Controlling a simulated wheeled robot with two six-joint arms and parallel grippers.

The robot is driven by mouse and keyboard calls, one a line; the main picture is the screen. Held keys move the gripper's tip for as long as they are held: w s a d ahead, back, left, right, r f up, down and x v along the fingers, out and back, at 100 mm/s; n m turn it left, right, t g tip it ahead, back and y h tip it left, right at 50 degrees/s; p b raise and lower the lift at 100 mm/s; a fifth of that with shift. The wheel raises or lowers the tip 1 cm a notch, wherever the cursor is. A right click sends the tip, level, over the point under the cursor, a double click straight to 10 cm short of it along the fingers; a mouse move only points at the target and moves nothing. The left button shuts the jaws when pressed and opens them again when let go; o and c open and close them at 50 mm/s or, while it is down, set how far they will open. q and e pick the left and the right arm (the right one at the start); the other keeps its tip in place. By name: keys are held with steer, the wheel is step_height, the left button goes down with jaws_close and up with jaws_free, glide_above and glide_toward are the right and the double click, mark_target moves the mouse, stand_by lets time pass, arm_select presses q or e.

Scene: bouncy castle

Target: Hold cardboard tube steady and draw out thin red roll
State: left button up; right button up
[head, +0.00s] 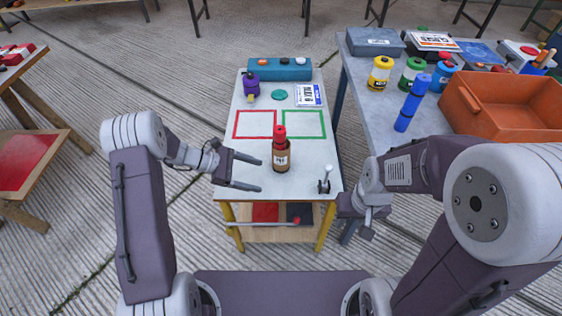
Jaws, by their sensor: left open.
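A brown cardboard tube (281,160) with a pale label stands upright on the white table (234,184), near its front. A thin red roll (279,134) sticks up out of the tube's top. My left gripper (260,175) is open and empty just left of the tube, its two dark fingers pointing towards it, tips apart from it as far as I can see. My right gripper (352,206) is by the table's front right edge, away from the tube. Its fingers are not clearly seen.
Red and green outlined squares (303,124) behind the tube are empty. A purple bottle (251,89), teal box (280,69) and printed card (310,95) lie further back. A small white-knobbed lever (326,177) stands front right. The right table holds an orange crate (455,108) and bottles.

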mark_target(274, 162)
arm_select(q)
steer(key=w+n+t, duration=0.1)
steer(key=w, duration=0.1)
steer(key=w+a+f+n+t+h, duration=0.1)
steer(key=w, duration=0.1)
steer(key=w+n+t+h, duration=0.1)
steer(key=w, duration=0.1)
steer(key=shift+a+f+n+b, duration=0.25)
steer(key=shift+n+b, duration=0.05)
steer(key=shift+n, duration=0.1)
steer(key=b+x, duration=0.3)
steer(key=x, duration=0.5)
steer(key=shift+w+d, duration=0.2)
steer(key=shift+d, duration=0.15)
steer(key=shift+w+d+f, duration=0.15)
steer(key=shift+w+d, duration=0.05)
steer(key=shift+d, duration=0.4)
